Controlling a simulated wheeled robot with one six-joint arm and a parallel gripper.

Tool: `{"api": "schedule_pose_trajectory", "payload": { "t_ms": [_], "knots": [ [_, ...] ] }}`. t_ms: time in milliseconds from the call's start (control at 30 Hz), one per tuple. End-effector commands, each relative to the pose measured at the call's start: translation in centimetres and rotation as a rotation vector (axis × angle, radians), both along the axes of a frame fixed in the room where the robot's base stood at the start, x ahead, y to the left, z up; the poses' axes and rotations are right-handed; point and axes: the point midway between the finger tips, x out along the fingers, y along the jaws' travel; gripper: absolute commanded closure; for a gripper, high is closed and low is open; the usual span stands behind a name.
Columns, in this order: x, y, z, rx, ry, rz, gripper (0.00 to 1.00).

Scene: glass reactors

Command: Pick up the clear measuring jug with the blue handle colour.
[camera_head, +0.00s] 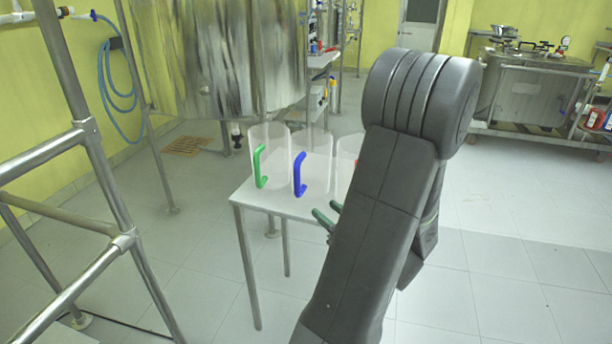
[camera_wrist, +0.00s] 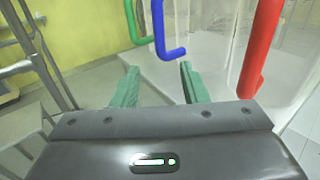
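The clear measuring jug (camera_head: 316,170) with the blue handle (camera_head: 298,174) stands upright on a small white table, between two other jugs. In the wrist view its blue handle (camera_wrist: 169,34) hangs in the upper middle, beyond my fingertips. My gripper (camera_head: 328,215) is at the table's front right side, partly hidden behind my arm. In the wrist view my gripper (camera_wrist: 158,72) shows two green fingers spread apart with nothing between them. The blue handle is apart from the fingers.
A jug with a green handle (camera_head: 258,167) stands left of the blue one; a red-handled jug (camera_head: 347,158) stands right, mostly hidden by my arm. In the wrist view the red handle (camera_wrist: 261,50) is close to the right finger. A metal frame (camera_head: 120,240) stands left of the table (camera_head: 270,202).

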Motion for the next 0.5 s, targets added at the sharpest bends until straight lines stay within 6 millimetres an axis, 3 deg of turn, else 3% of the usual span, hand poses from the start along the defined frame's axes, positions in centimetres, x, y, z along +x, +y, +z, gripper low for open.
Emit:
{"api": "schedule_pose_trajectory", "payload": {
  "t_ms": [500],
  "knots": [
    [6.3,4.3,0.0,0.001,-0.001,0.001,0.6]
  ]
}}
